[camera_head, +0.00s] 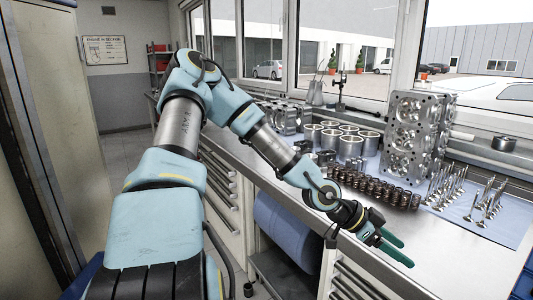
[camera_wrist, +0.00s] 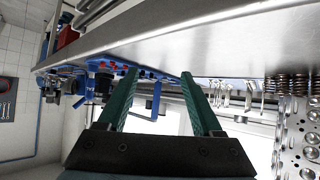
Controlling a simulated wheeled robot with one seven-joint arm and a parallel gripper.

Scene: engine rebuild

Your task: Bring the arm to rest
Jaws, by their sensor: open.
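My arm (camera_head: 184,124) reaches forward and bends down to the right in the head view. My gripper (camera_head: 391,250) hangs over the front edge of the metal workbench (camera_head: 405,234). Its two green fingers are apart with nothing between them. In the wrist view my gripper (camera_wrist: 160,95) also shows open, with the bench surface (camera_wrist: 200,42) beyond it. I cannot tell its exact height above the bench.
Springs (camera_head: 376,188), valves (camera_head: 484,200), a cylinder head (camera_head: 415,135) and cylinder liners (camera_head: 350,146) stand on the bench behind my gripper. A blue roll (camera_head: 287,230) sits under the bench. A tall cabinet (camera_head: 60,110) stands at left, with open floor (camera_head: 130,150) beyond.

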